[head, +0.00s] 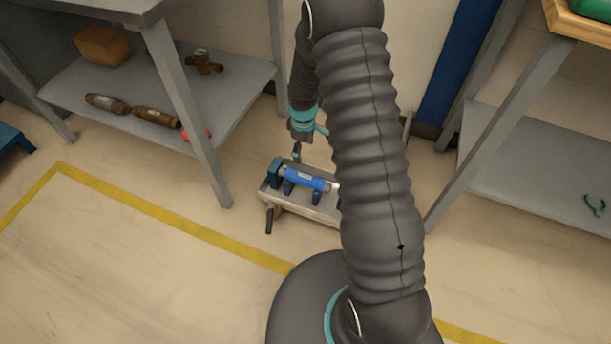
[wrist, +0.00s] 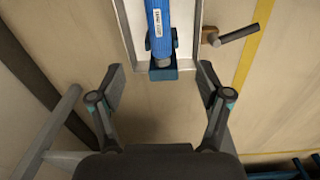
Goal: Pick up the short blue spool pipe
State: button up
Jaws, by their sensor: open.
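The blue spool pipe (head: 305,179) with a white label lies across dark blue supports on a small grey bench (head: 300,206) in the head view. In the wrist view the blue pipe (wrist: 161,30) runs down from the top edge and ends at a dark blue block (wrist: 163,70). My gripper (wrist: 161,82) is open and empty, with its two fingers apart on either side of that block.
A shelf (head: 230,92) at the left holds brown pipes (head: 157,117), a brown fitting (head: 203,61) and a cardboard box (head: 103,46). A handle (wrist: 238,34) sticks out from the bench side. Another table stands at the right. The floor in front is clear.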

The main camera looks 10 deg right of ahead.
send_near(305, 176)
jog(key=shift+n, duration=0.4)
jog(key=f, duration=0.5)
jog(key=shift+a+f, duration=0.15)
jog(key=shift+a, duration=0.15)
jog(key=shift+w+d+f, duration=0.1)
jog(key=shift+d+f, duration=0.05)
jog(key=shift+f, duration=1.35)
jog(key=shift+w+d+f, duration=0.1)
jog(key=shift+f, duration=1.4)
grip_shut()
